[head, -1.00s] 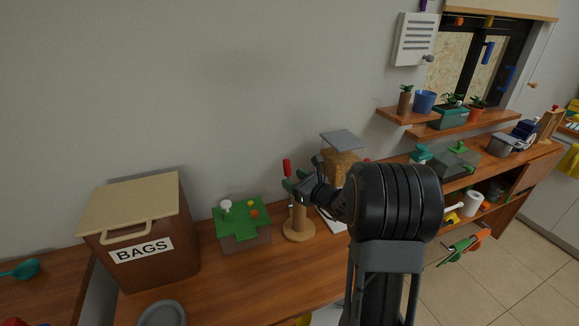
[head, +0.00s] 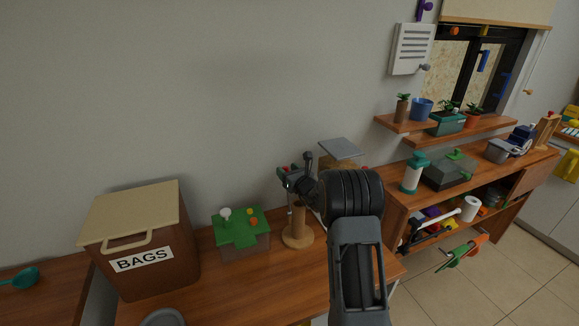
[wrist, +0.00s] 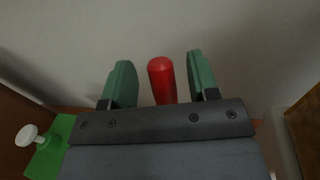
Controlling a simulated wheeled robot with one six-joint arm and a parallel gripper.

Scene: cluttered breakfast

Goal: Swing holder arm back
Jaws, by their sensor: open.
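The holder is a wooden stand with a round base and a thick upright post (head: 298,226), standing on the counter below my gripper. In the wrist view a red handle (wrist: 162,82) stands upright between the two green fingers of my gripper (wrist: 160,62). The fingers are open, with a gap on each side of the handle. In the head view my gripper (head: 284,172) is above the stand and hides most of its upper part, including how the handle joins the holder's arm.
A BAGS box (head: 138,240) and a green-topped block with small knobs (head: 241,232) stand left of the holder. A box with a grey lid (head: 340,148) is behind my arm. The wall is close behind. A white-and-green bottle (head: 411,175) stands on the right counter.

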